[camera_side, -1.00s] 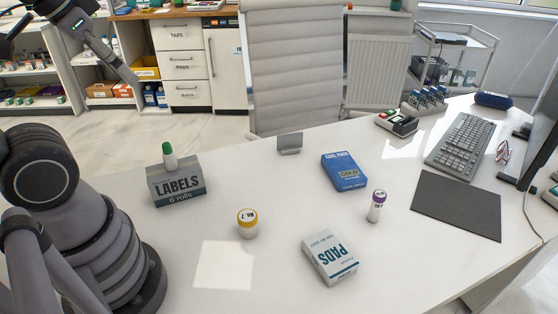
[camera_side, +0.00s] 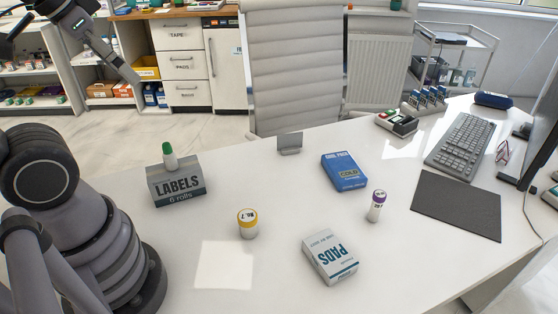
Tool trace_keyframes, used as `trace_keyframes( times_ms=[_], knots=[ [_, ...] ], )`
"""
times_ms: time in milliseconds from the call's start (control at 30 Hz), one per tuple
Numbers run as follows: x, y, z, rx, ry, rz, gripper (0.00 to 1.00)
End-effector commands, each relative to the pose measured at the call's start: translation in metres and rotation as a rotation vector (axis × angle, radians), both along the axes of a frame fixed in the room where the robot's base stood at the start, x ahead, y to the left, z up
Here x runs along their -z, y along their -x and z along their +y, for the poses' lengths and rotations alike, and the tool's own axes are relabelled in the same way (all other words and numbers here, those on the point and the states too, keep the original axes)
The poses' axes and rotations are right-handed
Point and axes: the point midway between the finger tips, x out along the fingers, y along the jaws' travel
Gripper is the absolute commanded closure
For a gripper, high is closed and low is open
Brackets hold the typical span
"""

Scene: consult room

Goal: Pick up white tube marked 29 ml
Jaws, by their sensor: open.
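A small white tube with a purple cap (camera_side: 376,206) stands upright on the right half of the white desk. Its label carries dark print too small to read surely. Another white tube with a green cap (camera_side: 170,158) stands on or just behind the grey LABELS box (camera_side: 178,184) at the left; its lower end is hidden and no marking shows. My gripper (camera_side: 125,70) is partly in view at the top left, high above and beyond the desk's left end. It is open, empty and far from both tubes.
A yellow-capped jar (camera_side: 248,224), a white PADS box (camera_side: 330,257) and a blue box (camera_side: 344,172) lie around the purple-capped tube. A grey card holder (camera_side: 289,144) stands at the back edge. A dark mat (camera_side: 457,205) and keyboard (camera_side: 461,146) lie at right.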

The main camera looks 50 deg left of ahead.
Motion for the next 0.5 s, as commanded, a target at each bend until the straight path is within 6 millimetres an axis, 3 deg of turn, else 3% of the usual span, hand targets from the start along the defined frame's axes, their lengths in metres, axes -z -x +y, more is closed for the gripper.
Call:
trace_keyframes(
  times_ms=[167,267,367,500],
  knots=[
    [0.0,-0.002,0.0,0.001,0.0,-0.001,0.36],
    [0.001,-0.018,-0.003,0.015,0.005,-0.014,0.36],
    [0.004,-0.056,-0.012,0.043,0.014,-0.049,0.36],
    [0.022,-0.129,-0.036,0.095,0.037,-0.131,0.36]
  ],
)
